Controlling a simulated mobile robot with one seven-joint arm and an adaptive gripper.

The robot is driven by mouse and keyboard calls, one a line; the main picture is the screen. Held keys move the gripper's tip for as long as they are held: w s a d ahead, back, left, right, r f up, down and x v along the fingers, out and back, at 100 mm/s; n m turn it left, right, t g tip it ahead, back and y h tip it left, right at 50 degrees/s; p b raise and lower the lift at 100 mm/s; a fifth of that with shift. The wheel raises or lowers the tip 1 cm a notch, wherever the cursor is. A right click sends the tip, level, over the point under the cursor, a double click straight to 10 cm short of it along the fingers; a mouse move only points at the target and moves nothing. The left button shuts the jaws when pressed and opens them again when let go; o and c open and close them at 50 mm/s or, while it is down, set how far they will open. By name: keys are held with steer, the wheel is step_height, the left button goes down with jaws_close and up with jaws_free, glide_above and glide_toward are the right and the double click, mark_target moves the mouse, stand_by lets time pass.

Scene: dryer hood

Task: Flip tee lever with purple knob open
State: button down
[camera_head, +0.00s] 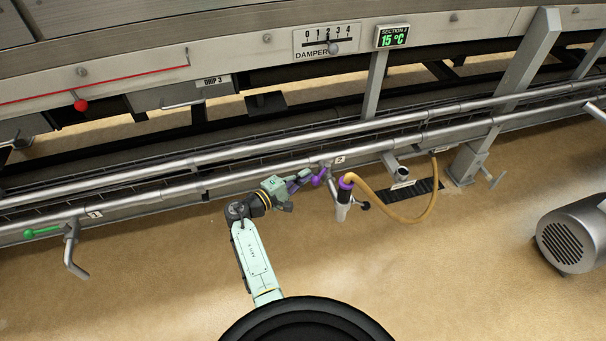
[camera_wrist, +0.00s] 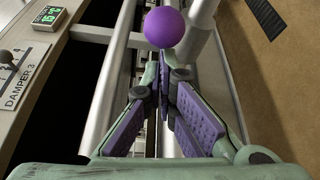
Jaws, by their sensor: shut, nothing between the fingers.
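The purple knob (camera_wrist: 165,27) is a round ball in the wrist view, just beyond my fingertips. In the head view the purple lever (camera_head: 319,177) shows small beside the tee at tag 2, below the steel pipes. My gripper (camera_head: 303,178) reaches in from the left, close to the lever. In the wrist view my gripper (camera_wrist: 165,72) has its purple-padded fingers converging, with nothing between them. I cannot tell whether a fingertip touches the knob.
Two long steel pipes (camera_head: 231,154) run across above the tee. The yellow hose (camera_head: 411,220) loops to the right. Another tee with a green lever (camera_head: 42,232) is at left. A motor (camera_head: 575,238) stands at right. The floor in front is largely clear.

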steer(key=shift+s, duration=0.1)
steer(key=shift+s+d+n+t+y+p, duration=0.1)
steer(key=shift+s+n+t+y+p, duration=0.05)
steer(key=shift+n+t+y+p, duration=0.2)
steer(key=shift+s+d+t+y, duration=0.1)
steer(key=shift+s+t+y, duration=0.05)
steer(key=shift+t+y, duration=0.1)
steer(key=s+d+n+t+y, duration=0.1)
steer(key=y, duration=0.1)
steer(key=s+d+n+t+y, duration=0.1)
steer(key=n+y, duration=0.1)
steer(key=s+d+n+t+y+p, duration=0.1)
steer(key=n+y, duration=0.1)
steer(key=shift+f+n+t+y, duration=0.1)
steer(key=shift+n+t+y, duration=0.15)
steer(key=shift+t+y, duration=0.05)
steer(key=shift+s+d+n+t+y+b, duration=0.15)
steer(key=shift+s+d+n+y+b, duration=0.15)
steer(key=shift+d+y, duration=0.25)
steer(key=shift+s+d+n+t+y+b, duration=0.1)
steer(key=shift+d+n+t+y+b, duration=0.1)
steer(key=shift+d+n+y, duration=0.35)
steer(key=shift+d, duration=0.35)
